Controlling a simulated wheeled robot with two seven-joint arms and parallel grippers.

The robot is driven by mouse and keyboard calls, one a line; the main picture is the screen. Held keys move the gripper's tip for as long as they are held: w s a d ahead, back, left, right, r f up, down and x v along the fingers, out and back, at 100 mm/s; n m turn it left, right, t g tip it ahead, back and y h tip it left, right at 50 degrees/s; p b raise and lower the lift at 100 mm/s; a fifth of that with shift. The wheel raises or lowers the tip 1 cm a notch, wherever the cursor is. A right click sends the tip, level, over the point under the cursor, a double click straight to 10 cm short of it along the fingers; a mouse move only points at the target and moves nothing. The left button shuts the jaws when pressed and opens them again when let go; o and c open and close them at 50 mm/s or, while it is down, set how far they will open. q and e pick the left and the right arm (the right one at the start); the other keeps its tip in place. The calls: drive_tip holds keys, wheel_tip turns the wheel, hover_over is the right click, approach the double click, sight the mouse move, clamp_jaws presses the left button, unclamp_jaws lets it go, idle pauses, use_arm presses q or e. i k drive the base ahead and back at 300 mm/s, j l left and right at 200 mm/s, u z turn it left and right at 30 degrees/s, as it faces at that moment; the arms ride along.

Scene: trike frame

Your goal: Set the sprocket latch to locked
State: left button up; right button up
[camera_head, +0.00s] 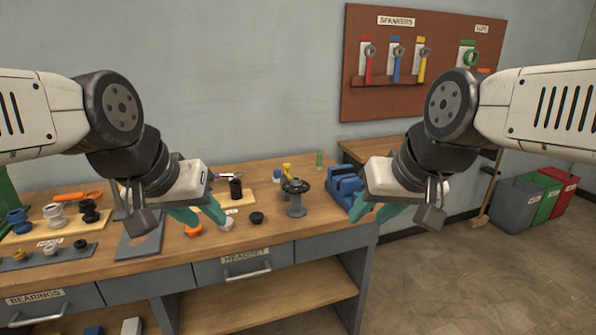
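I cannot pick out a part that is clearly the sprocket latch, nor read its setting. A dark grey stand with a round, knobbed top (295,197) is upright on the wooden workbench (270,232), between my grippers. My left gripper (198,214) hangs over the bench to the left of the stand, with its teal fingers apart and nothing seen between them. My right gripper (373,212) is to the right of the stand, in front of the blue vise (345,187), partly covering it. Its teal fingers are also apart, with nothing between them. Neither gripper appears to touch the stand.
A black cylinder (236,188), a small black cup (256,218) and an orange part (193,230) lie near my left gripper. Trays with several small parts fill the bench's left. A pegboard (440,60) with spanners hangs behind. Coloured bins (535,200) stand at right.

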sight(286, 166)
drive_tip(key=i+j+z, duration=0.1)
drive_tip(key=i+z, duration=0.2)
drive_tip(key=i, duration=0.2)
drive_tip(key=i+j+z, duration=0.25)
drive_tip(key=i, duration=0.25)
